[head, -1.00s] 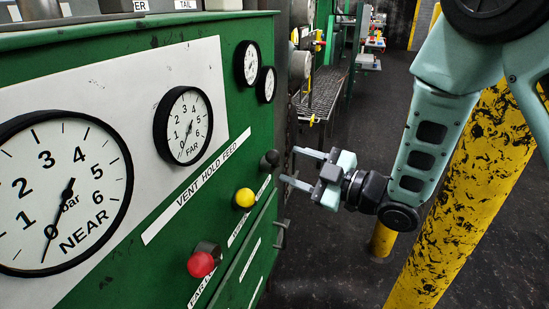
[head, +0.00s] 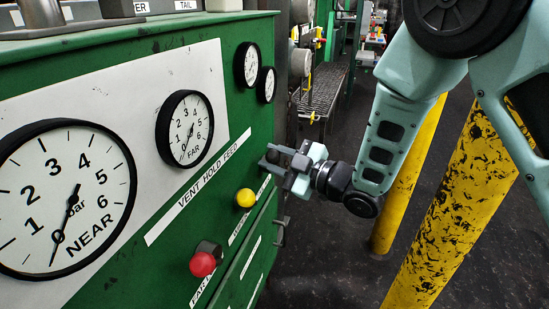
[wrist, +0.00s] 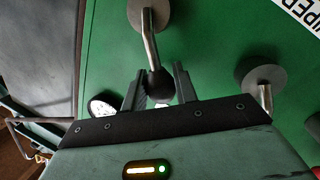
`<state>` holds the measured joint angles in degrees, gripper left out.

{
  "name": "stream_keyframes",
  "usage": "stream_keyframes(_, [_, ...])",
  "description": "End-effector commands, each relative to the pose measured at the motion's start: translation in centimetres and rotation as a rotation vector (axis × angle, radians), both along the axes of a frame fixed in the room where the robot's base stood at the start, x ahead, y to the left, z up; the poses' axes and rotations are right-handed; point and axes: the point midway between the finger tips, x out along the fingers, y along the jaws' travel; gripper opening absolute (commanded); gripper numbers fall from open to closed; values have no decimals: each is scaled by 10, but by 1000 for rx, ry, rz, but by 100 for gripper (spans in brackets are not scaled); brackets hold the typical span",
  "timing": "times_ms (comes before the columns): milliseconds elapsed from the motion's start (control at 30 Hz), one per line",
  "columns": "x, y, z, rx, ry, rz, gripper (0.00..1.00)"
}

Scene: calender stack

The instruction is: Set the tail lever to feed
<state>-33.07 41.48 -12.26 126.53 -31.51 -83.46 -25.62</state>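The lever with a black knob (head: 272,156) is the farthest of three levers on the green panel; I take it as the tail lever, but its own label is not readable. My gripper (head: 284,160) is at this knob. In the wrist view, the black knob (wrist: 160,83) sits between my two fingertips (wrist: 158,85), its metal rod running up to a grey round hub (wrist: 149,14). The fingers stand apart, with the right one very close to the knob; contact is not clear. The VENT HOLD FEED strip (head: 199,188) runs above the levers.
A yellow-knobbed lever (head: 245,198) and a red-knobbed lever (head: 203,264) stand nearer on the panel. A neighbouring lever hub (wrist: 261,77) is close at the right in the wrist view. Yellow posts (head: 462,205) stand at the right. Gauges (head: 185,128) line the panel.

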Motion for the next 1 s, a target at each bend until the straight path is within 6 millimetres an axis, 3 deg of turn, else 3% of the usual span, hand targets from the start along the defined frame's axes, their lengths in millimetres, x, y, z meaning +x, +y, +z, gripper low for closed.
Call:
stream_keyframes(467, [8, -3, 8, 46, 125, -1, 0])
stream_keyframes(1000, [38, -15, 21, 214, 586, -3, 0])
